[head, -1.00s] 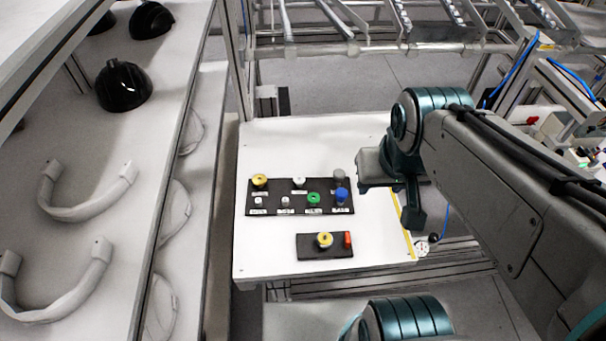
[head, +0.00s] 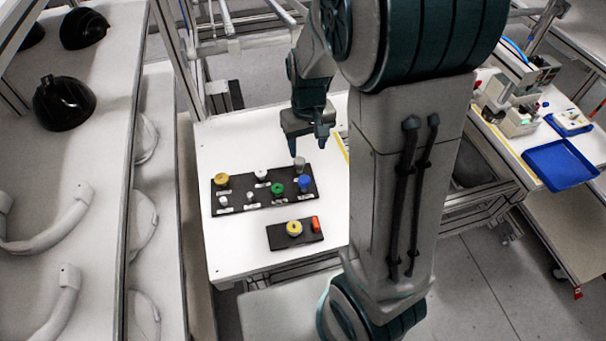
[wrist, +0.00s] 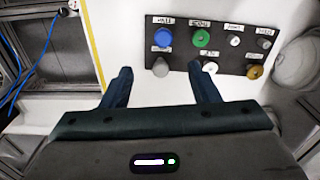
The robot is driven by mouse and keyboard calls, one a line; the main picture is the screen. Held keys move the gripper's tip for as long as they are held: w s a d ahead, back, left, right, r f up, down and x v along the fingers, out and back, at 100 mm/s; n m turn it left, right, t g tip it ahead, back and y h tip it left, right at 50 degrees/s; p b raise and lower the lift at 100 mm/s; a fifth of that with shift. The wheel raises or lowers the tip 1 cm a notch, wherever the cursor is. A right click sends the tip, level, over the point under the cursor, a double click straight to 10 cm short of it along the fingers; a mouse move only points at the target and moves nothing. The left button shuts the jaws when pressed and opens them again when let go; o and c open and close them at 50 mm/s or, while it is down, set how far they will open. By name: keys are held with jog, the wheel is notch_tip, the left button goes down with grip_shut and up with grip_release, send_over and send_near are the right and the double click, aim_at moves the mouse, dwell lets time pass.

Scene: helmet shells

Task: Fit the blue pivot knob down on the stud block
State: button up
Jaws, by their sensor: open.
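The blue knob (head: 305,182) stands upright at the right end of a long black holder (head: 240,184), in its near row. It also shows in the wrist view (wrist: 163,37). A smaller black block (head: 276,237), which looks like the stud block, lies in front of the holder. A yellow knob (head: 294,228) and a red peg (head: 315,222) stand on it. My gripper (head: 308,146) is open and empty above the holder's far right end. In the wrist view, a grey knob (wrist: 160,66) shows between my fingertips, with the blue knob just beyond. The small block is outside the wrist view.
The holder also carries a green knob (head: 278,189), another yellow knob (head: 221,180) and several small white pieces. Bare white tabletop (head: 225,242) lies left of the small block. Shelves with black helmet shells (head: 64,102) stand at left. A blue tray (head: 560,164) is at right.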

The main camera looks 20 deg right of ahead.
send_over(304, 179)
jog(key=f, duration=0.8)
jog(key=shift+d+f, duration=0.35)
jog(key=shift+d, duration=0.05)
jog(key=shift+a+f+p, duration=0.2)
jog(key=shift+f+p, duration=0.25)
jog(key=shift+f, duration=0.9)
jog(key=shift+a+f+p, duration=0.15)
jog(key=shift+f+p, duration=0.3)
jog(key=shift+f, duration=0.9)
jog(key=c, duration=1)
